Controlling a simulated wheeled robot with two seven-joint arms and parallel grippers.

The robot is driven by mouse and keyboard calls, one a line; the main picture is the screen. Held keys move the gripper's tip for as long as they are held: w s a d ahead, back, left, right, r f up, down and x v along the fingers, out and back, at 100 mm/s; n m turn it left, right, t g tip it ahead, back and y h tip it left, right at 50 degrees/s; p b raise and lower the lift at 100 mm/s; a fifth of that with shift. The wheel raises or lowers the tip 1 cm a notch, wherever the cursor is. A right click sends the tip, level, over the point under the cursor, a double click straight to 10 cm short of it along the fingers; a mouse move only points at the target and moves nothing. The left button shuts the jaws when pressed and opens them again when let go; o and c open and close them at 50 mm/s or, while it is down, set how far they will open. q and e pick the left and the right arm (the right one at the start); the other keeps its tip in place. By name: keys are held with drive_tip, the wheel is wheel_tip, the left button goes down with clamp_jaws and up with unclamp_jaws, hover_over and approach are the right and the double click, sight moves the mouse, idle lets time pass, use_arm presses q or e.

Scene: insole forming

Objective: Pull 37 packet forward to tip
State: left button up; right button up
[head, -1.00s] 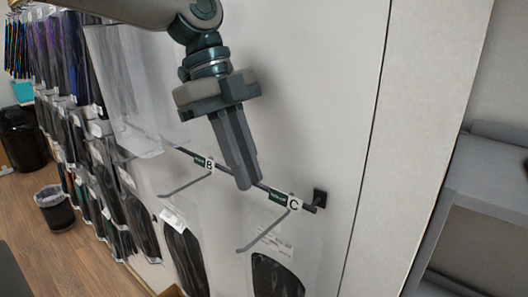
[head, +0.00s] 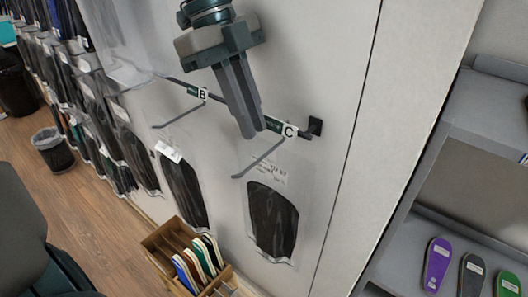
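My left gripper (head: 246,128) points downward in front of the rail, just left of the C sign and above the packet there. Its two fingers lie together with nothing visible between them. They look apart from the packet. My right gripper is out of view.
A wooden box (head: 163,243) with several coloured insoles stands below the packets. Many packets hang along the wall at left, above a small bin (head: 52,149). Grey shelves (head: 484,105) with several insoles stand at right. The prong (head: 258,160) below C sticks outward.

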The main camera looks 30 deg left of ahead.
sight(262, 150)
use_arm(q)
drive_tip(key=x, duration=0.6)
drive_tip(key=shift+d+f, duration=0.35)
drive_tip(key=shift+f, duration=0.4)
drive_tip(key=shift+d+f, duration=0.1)
drive_tip(key=shift+f, duration=0.05)
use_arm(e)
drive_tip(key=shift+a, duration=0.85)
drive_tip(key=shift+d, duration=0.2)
use_arm(q)
clamp_jaws()
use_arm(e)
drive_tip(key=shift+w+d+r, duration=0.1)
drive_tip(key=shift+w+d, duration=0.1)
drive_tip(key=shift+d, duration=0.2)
use_arm(q)
drive_tip(key=shift+s, duration=0.15)
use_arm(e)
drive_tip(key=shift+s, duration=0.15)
